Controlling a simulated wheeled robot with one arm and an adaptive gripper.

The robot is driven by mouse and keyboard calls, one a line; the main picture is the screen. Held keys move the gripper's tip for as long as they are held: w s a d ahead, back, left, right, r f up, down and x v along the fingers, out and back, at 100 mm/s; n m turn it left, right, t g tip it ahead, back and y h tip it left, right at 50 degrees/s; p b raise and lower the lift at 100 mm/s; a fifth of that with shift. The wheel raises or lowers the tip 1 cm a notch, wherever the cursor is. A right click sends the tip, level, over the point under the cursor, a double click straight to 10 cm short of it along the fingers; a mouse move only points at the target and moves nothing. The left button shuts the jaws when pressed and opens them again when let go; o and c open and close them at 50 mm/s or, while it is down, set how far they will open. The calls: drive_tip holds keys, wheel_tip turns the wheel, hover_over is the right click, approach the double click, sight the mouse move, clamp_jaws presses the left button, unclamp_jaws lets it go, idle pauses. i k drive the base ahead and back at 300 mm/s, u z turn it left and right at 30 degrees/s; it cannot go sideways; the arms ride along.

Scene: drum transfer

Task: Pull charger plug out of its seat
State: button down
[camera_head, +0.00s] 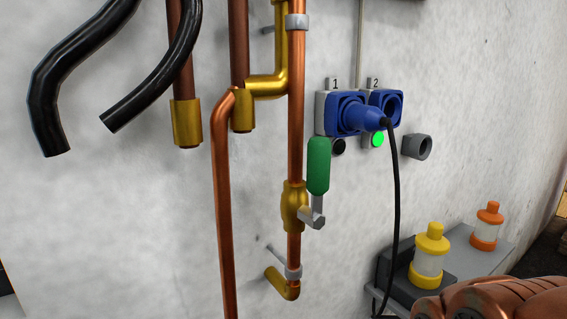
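The blue charger plug (362,118) sits in the blue seat marked 1 (340,104) on the wall, pointing out to the right. A black cable (396,200) runs from its back end and hangs down toward the shelf. To the right, the blue seat marked 2 (393,104) shows a dark, empty opening; the plug's back end overlaps its lower edge in the view. The fingers of my gripper are not in view, so its opening and what it holds cannot be seen.
A green-handled valve (318,166) on a copper pipe (296,140) stands close left of the seats. A grey round fitting (418,147) is at right. Below, yellow-capped (430,257) and orange-capped (487,227) containers stand near the cable. A green light (377,139) glows under seat 2.

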sight(356, 116)
drive_tip(key=z, duration=1.5)
drive_tip(key=k, duration=1.2)
drive_tip(key=u, duration=1.5)
